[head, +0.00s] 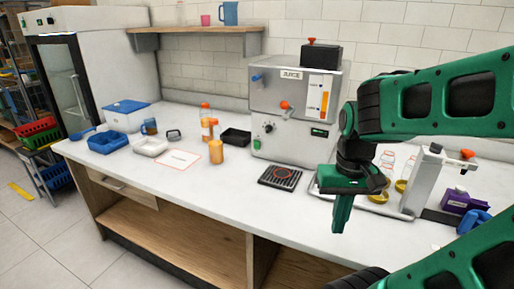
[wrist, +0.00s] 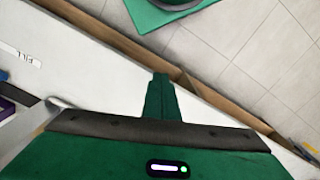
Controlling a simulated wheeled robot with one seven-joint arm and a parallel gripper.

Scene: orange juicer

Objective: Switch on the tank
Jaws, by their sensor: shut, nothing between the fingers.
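The grey metal juice machine (head: 275,98), labelled JUICE, stands against the back wall on the white counter. Its front has a dark knob (head: 268,128), a green button (head: 257,144), an orange-red ball (head: 284,104) and an orange level gauge (head: 318,97). A black box with a red top (head: 320,56) sits on it. My green gripper (head: 342,222) points down over the counter, in front of and right of the machine, apart from it. Its fingers are closed together and empty; they also show in the wrist view (wrist: 159,92), where the machine is not seen.
A black drip grate (head: 281,177) lies before the machine, with orange bottles (head: 216,143) to its left. Blue bins (head: 108,141) stand farther left. The counter's front edge is clear.

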